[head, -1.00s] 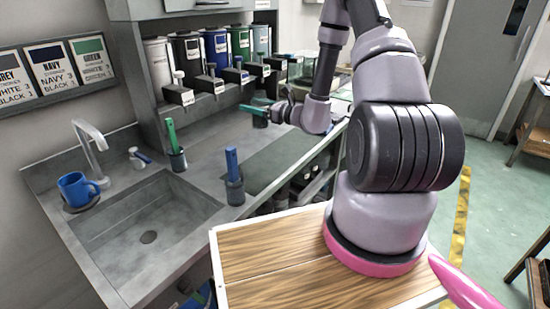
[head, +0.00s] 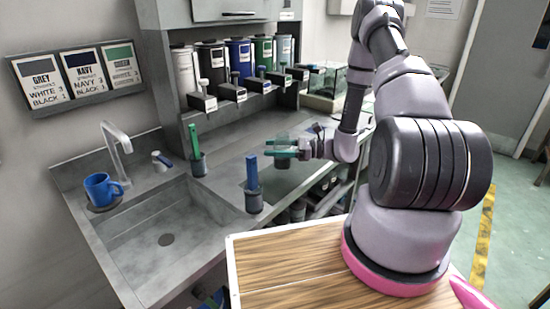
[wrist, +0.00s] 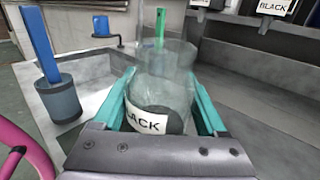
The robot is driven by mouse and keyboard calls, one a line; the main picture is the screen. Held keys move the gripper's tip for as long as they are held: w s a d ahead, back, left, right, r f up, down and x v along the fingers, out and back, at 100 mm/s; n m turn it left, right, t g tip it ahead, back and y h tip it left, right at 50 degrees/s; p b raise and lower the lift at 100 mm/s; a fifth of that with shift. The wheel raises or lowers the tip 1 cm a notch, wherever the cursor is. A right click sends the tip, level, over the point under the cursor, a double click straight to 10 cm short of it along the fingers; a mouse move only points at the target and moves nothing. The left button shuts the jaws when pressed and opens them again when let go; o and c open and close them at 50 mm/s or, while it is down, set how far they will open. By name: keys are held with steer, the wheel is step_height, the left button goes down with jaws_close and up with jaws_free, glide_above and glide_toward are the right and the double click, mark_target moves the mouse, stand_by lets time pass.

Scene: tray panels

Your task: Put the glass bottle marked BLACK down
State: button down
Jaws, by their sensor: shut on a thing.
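The glass bottle marked BLACK (wrist: 165,95) is clear glass with something dark low inside and a white label, of which "LACK" shows in the wrist view. My gripper (wrist: 163,80) has its teal fingers on both sides of the bottle and is shut on it. The bottle looks upright. In the head view my gripper (head: 284,150) is over the grey counter (head: 225,160), with the see-through bottle (head: 283,138) between its fingers. I cannot tell whether the bottle's base touches the counter.
A blue-handled brush in a grey cup (head: 254,200) stands near the counter's front edge, left of my gripper. A green-handled one (head: 195,145) stands farther left. Labelled canisters (head: 240,55) and dispensers line the back. The sink (head: 165,225) and blue mug (head: 103,188) are left.

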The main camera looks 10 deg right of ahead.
mark_target(274, 158)
steer(key=shift+f, duration=1.65)
steer(key=shift+f, duration=0.2)
jaws_free()
